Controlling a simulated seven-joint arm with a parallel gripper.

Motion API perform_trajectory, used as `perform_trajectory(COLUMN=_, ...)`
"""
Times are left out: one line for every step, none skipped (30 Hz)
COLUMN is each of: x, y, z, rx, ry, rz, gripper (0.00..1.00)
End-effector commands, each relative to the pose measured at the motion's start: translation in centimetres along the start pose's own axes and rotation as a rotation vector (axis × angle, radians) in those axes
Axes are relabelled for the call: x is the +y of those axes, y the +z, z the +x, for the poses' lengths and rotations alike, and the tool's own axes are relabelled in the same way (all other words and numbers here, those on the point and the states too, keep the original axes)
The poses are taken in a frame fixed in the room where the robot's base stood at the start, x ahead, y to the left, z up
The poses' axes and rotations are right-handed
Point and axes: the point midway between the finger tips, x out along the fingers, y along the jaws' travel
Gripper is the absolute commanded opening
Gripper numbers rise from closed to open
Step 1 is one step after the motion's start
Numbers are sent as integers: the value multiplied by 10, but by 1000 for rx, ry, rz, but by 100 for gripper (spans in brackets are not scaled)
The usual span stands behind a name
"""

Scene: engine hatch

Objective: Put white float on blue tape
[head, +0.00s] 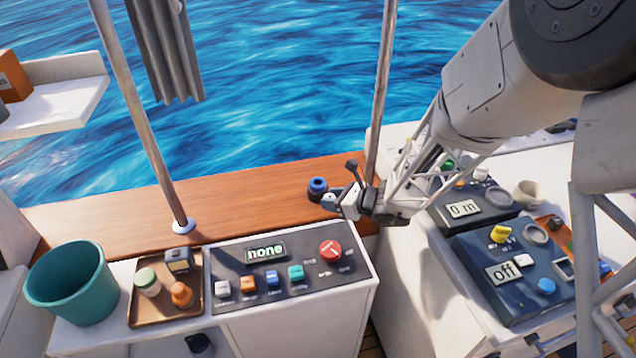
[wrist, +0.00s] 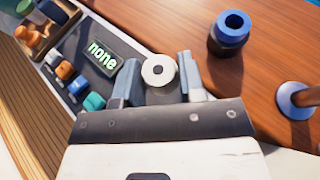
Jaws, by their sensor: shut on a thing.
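The white float (wrist: 158,70) is a small round white piece with a dark hole in its middle. In the wrist view it sits between the two fingers of my gripper (wrist: 158,82), which is shut on it. In the head view my gripper (head: 330,202) is over the wooden ledge, and the float is hard to make out there. The blue tape (wrist: 231,30) is a blue roll with a dark centre, standing on the ledge. It also shows in the head view (head: 317,185), just beyond and left of my fingertips. The float and the tape are apart.
A metal post (head: 378,110) rises right of the tape; its round foot (wrist: 295,100) shows in the wrist view. A console (head: 290,270) with a "none" display, a brown tray (head: 140,318) and a teal bucket (head: 72,285) are left. The ledge (head: 240,205) left of the tape is clear.

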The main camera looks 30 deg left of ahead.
Motion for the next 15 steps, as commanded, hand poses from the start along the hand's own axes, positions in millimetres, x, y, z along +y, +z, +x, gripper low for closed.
perform_trajectory(x=0, y=0, z=0, rx=0, ry=0, rz=0, gripper=15)
perform_trajectory(x=0, y=-1, z=0, rx=0, ry=0, rz=0, gripper=15)
perform_trajectory(x=0, y=-1, z=0, rx=0, ry=0, rz=0, gripper=15)
perform_trajectory(x=0, y=0, z=0, rx=0, ry=0, rz=0, gripper=15)
perform_trajectory(x=0, y=0, z=0, rx=0, ry=0, rz=0, gripper=15)
perform_trajectory(x=0, y=0, z=0, rx=0, ry=0, rz=0, gripper=15)
perform_trajectory(x=0, y=0, z=0, rx=0, ry=0, rz=0, gripper=15)
perform_trajectory(x=0, y=0, z=0, rx=0, ry=0, rz=0, gripper=15)
perform_trajectory(x=0, y=0, z=0, rx=0, ry=0, rz=0, gripper=15)
perform_trajectory(x=0, y=0, z=0, rx=0, ry=0, rz=0, gripper=15)
perform_trajectory(x=-1, y=0, z=1, rx=0, ry=0, rz=0, gripper=15)
perform_trajectory(x=-1, y=0, z=1, rx=0, ry=0, rz=0, gripper=15)
perform_trajectory(x=-2, y=0, z=2, rx=0, ry=0, rz=0, gripper=15)
perform_trajectory(x=-3, y=0, z=3, rx=0, ry=1, rz=0, gripper=15)
perform_trajectory(x=-5, y=0, z=5, rx=0, ry=1, rz=0, gripper=15)
